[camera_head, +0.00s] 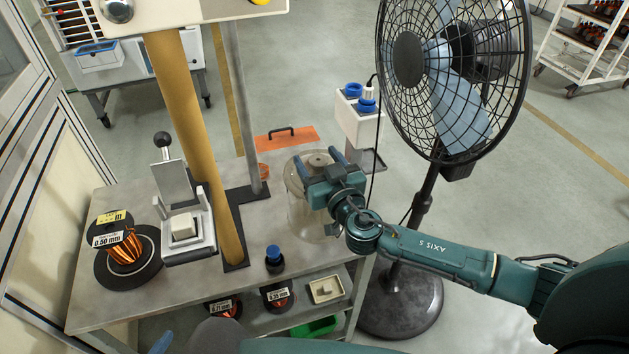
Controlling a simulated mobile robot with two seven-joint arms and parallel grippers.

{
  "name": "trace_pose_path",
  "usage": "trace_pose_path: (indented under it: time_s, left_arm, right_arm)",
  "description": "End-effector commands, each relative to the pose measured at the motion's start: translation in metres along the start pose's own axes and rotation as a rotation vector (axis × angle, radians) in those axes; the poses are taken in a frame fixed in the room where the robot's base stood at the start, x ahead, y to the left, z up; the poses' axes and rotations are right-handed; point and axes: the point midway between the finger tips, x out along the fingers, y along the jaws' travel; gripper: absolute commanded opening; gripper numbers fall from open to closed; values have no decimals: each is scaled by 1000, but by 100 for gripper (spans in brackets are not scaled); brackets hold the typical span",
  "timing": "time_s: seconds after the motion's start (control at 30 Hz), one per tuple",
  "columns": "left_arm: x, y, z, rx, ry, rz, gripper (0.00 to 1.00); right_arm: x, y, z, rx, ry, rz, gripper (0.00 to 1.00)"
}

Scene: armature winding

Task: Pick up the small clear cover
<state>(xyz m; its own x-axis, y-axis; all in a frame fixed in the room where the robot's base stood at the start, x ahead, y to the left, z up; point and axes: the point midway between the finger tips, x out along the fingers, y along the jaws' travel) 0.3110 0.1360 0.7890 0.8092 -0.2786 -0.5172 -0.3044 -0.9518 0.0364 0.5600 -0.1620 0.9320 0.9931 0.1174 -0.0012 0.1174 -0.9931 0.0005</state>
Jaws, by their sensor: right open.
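The clear cover (302,215) is a see-through dome standing upright near the right edge of the grey bench. A round grey knob or top shows at its upper end. My right gripper (318,163) is open at the top of the cover, with one blue fingertip on either side of the knob. I cannot tell whether the fingers touch it. The gripper body and wrist hide part of the cover's right side. A small blue tip (161,343) at the bottom edge may be part of my left gripper; its jaws cannot be made out.
On the bench (120,307) stand a copper wire spool (124,247), a lever device (190,236), a tan post (197,150) and a blue-capped bottle (274,262). An orange handled panel (287,139) lies behind the cover. A large fan (456,75) stands close on the right.

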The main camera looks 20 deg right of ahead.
Motion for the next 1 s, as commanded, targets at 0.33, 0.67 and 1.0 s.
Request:
trace_pose_path:
  time_s: [0.33,0.67,1.0]
  left_arm:
    - [-1,3,4,-9,-9,2,100]
    - [-2,4,5,-6,-11,7,100]
    - [-2,4,5,-3,-11,8,100]
  right_arm:
    - [0,0,0,0,0,0,44]
    - [0,0,0,1,0,0,17]
    - [0,0,-1,1,2,0,0]
